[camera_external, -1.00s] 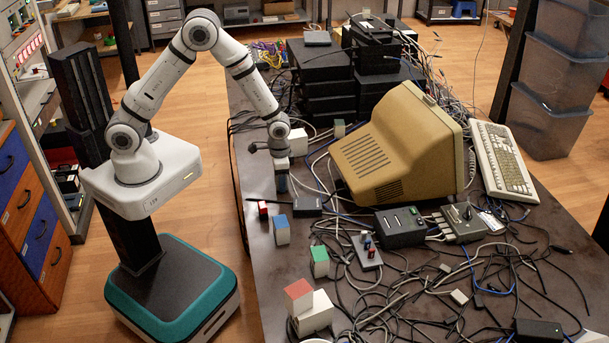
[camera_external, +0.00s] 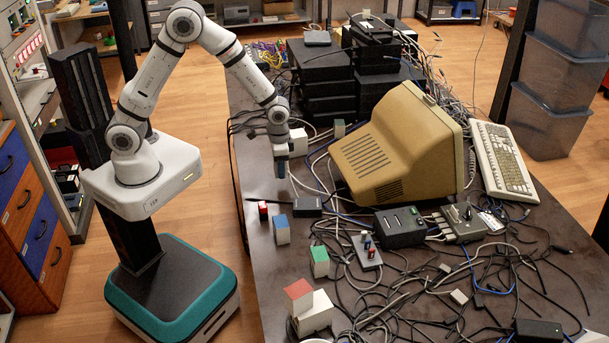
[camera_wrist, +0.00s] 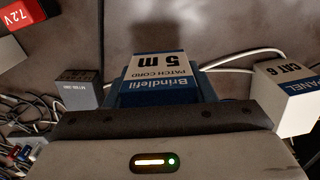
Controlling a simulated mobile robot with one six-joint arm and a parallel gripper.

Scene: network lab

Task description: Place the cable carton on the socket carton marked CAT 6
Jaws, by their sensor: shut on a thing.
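The cable carton (camera_wrist: 158,68), blue and white and lettered "Brindlefil PATCH CORD 5 m", is between the jaws of my gripper (camera_external: 281,156). My gripper is shut on it and holds it above the table. In the external view the carton (camera_external: 282,169) is a small blue shape under the gripper. The white socket carton marked CAT 6 (camera_wrist: 288,98) is at the right of the wrist view. In the external view a white carton (camera_external: 299,143), apparently the same one, stands just behind and right of my gripper, its label not legible.
A red 7.2V block (camera_external: 263,210), a grey box (camera_external: 309,206) and a blue-topped carton (camera_external: 281,230) stand nearer the camera. A beige monitor (camera_external: 400,150) is to the right. Loose cables cover much of the table (camera_external: 262,270); its left strip is mostly clear.

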